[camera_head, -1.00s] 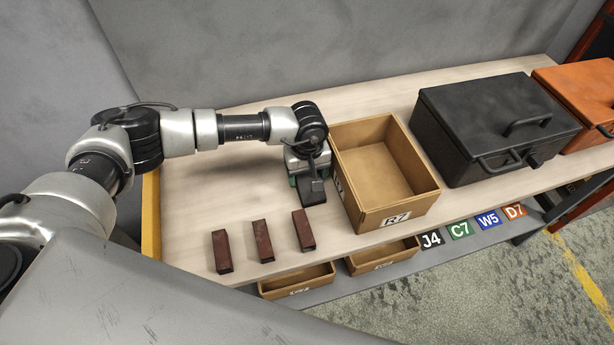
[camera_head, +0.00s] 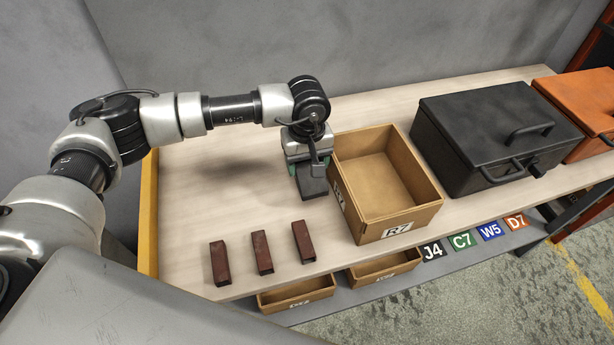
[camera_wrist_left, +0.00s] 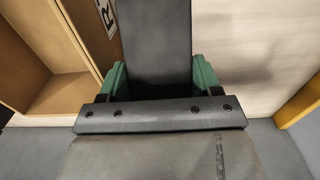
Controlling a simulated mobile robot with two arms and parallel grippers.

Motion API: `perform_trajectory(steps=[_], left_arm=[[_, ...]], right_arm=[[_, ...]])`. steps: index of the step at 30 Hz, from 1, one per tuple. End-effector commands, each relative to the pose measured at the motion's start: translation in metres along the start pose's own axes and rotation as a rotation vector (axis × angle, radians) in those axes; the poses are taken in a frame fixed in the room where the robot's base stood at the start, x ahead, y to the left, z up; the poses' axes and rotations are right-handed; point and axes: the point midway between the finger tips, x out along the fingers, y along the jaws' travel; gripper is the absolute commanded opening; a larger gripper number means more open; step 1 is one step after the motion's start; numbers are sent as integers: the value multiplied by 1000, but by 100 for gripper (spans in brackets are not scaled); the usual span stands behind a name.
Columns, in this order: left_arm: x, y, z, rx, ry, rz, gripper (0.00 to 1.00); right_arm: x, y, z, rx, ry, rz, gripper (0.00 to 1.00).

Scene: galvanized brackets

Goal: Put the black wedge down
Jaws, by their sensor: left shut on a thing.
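My left gripper (camera_head: 309,166) points down over the table beside the left side of the R7 box. It is shut on the black wedge (camera_head: 313,185), which hangs below the fingers. In the left wrist view the wedge (camera_wrist_left: 158,45) shows as a dark flat block between the two green fingers (camera_wrist_left: 160,80). The palm hides its near end. I cannot tell whether the wedge's lower end touches the table (camera_head: 190,215). My right gripper is not in view.
The open R7 box (camera_head: 398,226) stands close to the right of the wedge. Three reddish-brown bars (camera_head: 262,252) lie near the front edge. A black case (camera_head: 490,125) and an orange case (camera_head: 580,105) stand farther right. The table is clear to the left and behind.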

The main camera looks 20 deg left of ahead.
Motion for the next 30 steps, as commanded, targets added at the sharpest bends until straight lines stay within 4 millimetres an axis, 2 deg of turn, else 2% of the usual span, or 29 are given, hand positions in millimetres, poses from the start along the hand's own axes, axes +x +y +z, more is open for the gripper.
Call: perform_trajectory(steps=[4, 11, 14, 24, 30], left_arm=[[-18, 1, 0, 1, 2, 3, 19], [-25, -5, 4, 26, -1, 0, 19], [-25, -18, 13, 93, -2, 0, 19], [-34, -87, 69, 458, -2, 1, 19], [-38, -108, 89, 574, 0, 0, 19]], right_arm=[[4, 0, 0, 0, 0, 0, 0], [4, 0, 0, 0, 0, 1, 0], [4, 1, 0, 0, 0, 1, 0], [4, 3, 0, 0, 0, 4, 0], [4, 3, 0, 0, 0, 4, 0]])
